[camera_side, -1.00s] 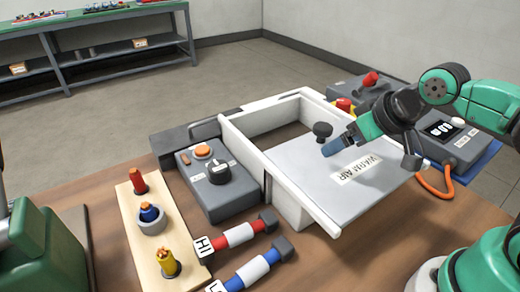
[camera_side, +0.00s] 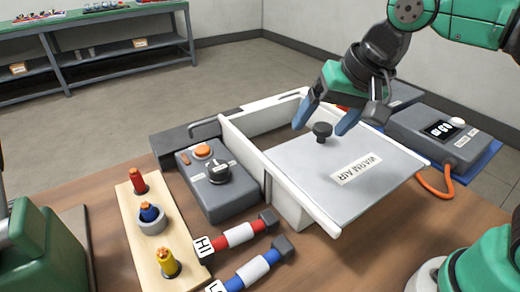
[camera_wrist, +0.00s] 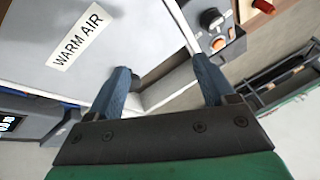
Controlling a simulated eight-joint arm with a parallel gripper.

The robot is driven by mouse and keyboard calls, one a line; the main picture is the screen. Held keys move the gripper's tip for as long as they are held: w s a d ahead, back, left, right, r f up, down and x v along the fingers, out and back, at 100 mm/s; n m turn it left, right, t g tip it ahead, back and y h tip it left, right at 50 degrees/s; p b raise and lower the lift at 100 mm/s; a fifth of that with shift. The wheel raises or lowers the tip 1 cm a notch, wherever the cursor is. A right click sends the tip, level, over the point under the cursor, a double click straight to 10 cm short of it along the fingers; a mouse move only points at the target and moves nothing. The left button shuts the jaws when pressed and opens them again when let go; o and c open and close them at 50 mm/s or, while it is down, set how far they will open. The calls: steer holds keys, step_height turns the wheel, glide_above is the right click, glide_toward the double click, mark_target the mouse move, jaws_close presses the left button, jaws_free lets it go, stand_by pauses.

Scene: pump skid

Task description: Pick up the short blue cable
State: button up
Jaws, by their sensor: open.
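A blue cable (camera_side: 252,270) with a white middle band and dark ends lies on the wooden table at the bottom of the side view. Its near end is cut off by the picture edge, beside a white tag. It is not visible in the wrist view. My gripper (camera_side: 325,118) is open and empty, with blue fingers pointing down over the white box. It is well above and to the right of the cable. The fingers, also in the wrist view (camera_wrist: 163,70), appear near the lid's black knob (camera_side: 322,131); contact is unclear.
A red cable (camera_side: 240,235) tagged HI lies just beyond the blue one. The grey WARM AIR lid (camera_side: 300,160) leaves part of the white box (camera_side: 228,140) open. A grey control box (camera_side: 212,200) and a wooden strip with coloured plugs (camera_side: 125,200) stand left.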

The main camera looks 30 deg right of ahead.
steer(key=s+a+m+g, duration=0.1)
steer(key=a+m+g, duration=0.2)
steer(key=a+m, duration=0.4)
steer(key=m+g+h, duration=0.1)
steer(key=m+g, duration=0.1)
steer(key=m, duration=0.3)
glide_above(252, 268)
step_height(252, 268, down, 13)
steer(key=shift+f, duration=3.15)
steer(key=shift+c, duration=0.3)
jaws_close()
steer(key=shift+r, duration=0.1)
